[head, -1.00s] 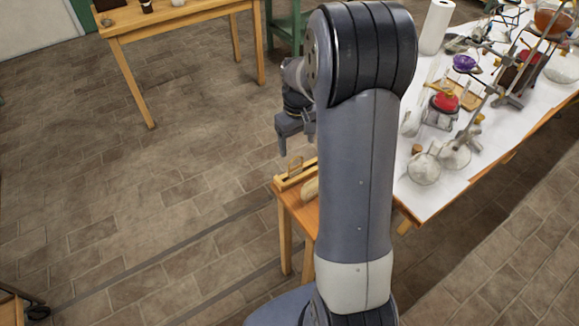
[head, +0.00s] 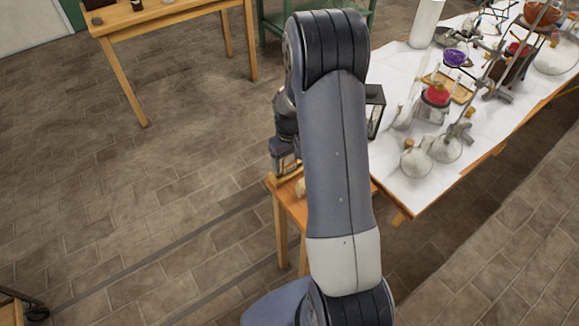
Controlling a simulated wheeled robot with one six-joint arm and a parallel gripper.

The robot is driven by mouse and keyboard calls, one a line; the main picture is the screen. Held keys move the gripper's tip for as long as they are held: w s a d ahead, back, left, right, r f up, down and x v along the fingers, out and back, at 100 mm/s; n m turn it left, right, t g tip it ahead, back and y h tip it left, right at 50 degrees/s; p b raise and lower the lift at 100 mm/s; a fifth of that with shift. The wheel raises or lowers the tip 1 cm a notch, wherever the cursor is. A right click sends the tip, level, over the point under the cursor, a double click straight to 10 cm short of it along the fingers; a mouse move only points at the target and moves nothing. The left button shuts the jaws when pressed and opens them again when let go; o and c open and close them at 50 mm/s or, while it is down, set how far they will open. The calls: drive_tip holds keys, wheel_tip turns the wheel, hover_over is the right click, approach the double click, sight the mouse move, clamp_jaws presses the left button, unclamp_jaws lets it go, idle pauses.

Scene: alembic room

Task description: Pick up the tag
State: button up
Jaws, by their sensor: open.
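My gripper (head: 285,162) hangs beside my arm at the left edge of a small wooden table (head: 293,213), low over its far left corner. Its fingers are small and partly hidden in this view; it appears open. I cannot make out a tag; the gripper and arm cover most of the tabletop. Whether the gripper touches anything cannot be told.
A long white-topped table (head: 405,190) with flasks, stands and a red vessel (head: 437,95) stands at the right. A dark-framed lantern-like thing (head: 376,110) shows beside my arm. Another wooden table (head: 160,18) is at the back left.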

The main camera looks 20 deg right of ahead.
drive_tip(key=shift+c, duration=0.3)
drive_tip(key=c, duration=1)
